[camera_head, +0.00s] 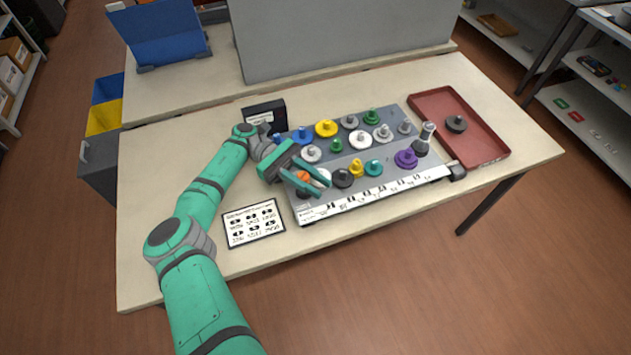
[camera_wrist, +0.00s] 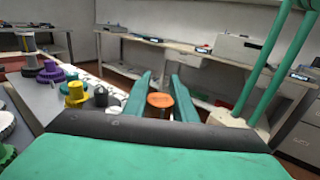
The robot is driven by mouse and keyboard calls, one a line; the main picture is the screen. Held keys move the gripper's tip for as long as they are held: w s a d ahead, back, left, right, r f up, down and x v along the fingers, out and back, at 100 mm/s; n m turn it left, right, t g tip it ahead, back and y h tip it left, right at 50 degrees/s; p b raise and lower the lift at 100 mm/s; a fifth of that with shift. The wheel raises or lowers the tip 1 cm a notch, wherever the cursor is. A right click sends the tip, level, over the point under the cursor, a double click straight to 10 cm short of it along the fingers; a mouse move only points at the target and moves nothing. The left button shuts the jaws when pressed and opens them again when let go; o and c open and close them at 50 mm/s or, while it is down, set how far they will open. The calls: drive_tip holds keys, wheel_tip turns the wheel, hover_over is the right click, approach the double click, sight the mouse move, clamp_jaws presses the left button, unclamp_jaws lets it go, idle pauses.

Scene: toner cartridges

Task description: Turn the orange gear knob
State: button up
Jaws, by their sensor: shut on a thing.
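The orange gear knob (camera_head: 302,176) is near the front left corner of the grey knob board, partly hidden by my gripper (camera_head: 320,187). In the wrist view the orange knob (camera_wrist: 160,100) shows as a round orange top between the two green fingers of my gripper (camera_wrist: 161,78). The fingers are shut on the knob, one on each side. The lower part of the knob and its teeth are hidden.
The grey board (camera_head: 432,165) holds several other gear knobs, including a yellow one (camera_head: 326,128) and a purple one (camera_head: 406,158). A white knob and a dark knob (camera_head: 342,178) stand close right of my gripper. A red tray (camera_head: 480,148) lies right. A printed card (camera_head: 254,223) lies front left.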

drive_tip(key=shift+s+m+g+y, duration=0.2)
drive_tip(key=shift+m+g+y, duration=0.3)
drive_tip(key=shift+g, duration=0.1)
idle(0.3)
drive_tip(key=o, duration=1)
drive_tip(key=shift+o, duration=0.2)
drive_tip(key=shift+r, duration=0.25)
drive_tip(key=s+r, duration=1.2)
drive_tip(key=s, duration=0.2)
drive_tip(key=shift+a+r, duration=0.2)
drive_tip(key=shift+a, duration=0.05)
